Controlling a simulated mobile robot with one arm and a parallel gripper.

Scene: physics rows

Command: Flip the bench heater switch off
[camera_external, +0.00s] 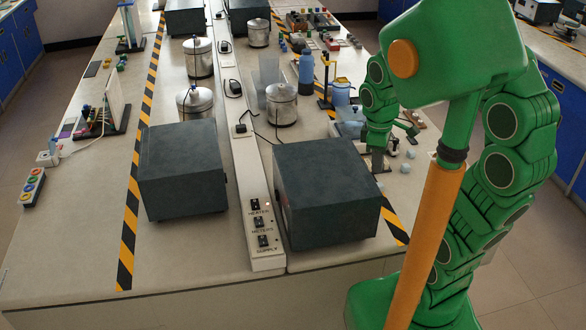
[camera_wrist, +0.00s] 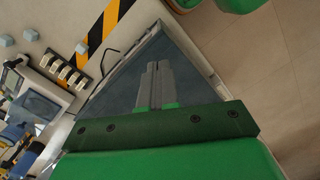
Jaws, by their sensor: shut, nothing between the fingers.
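The bench heater switch (camera_external: 255,204) is a small dark switch on the pale raised strip along the middle of the bench, above the label HEATER. The meters switch (camera_external: 260,222) and the supply switch (camera_external: 263,240) sit in line nearer the front edge. Whether the heater switch is on or off is too small to tell. My gripper (camera_external: 377,168) is to the right of the strip, beyond the right dark box and well apart from the switch. In the wrist view, its fingers (camera_wrist: 153,66) are together and empty, over a dark grey surface. The switch is not recognisable there.
A large dark box (camera_external: 325,185) stands between my gripper and the switches. Another dark box (camera_external: 182,168) stands left of the strip. Metal pots (camera_external: 282,106), a blue bottle (camera_external: 306,72) and small blocks stand farther back. The bench is clear at the front left.

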